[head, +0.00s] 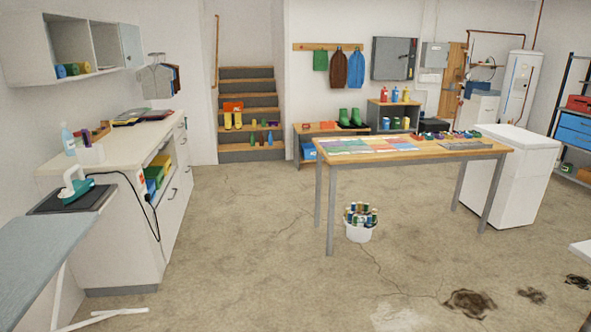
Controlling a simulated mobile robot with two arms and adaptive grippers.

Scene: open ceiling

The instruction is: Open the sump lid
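I cannot make out a sump lid for certain in the head view. Several dark, rough-edged patches lie on the concrete floor at the lower right; the largest dark patch (470,303) is near the bottom edge. A pale patch (397,319) on the floor is cut off by the bottom edge, and I cannot tell what it is. Neither of my grippers is in view.
A wooden-topped table (405,157) stands at centre right, with a white bucket (358,231) of bottles below and a white chest (519,175) behind. A white counter (115,235) and an ironing board (45,262) line the left. Open floor (240,250) lies between.

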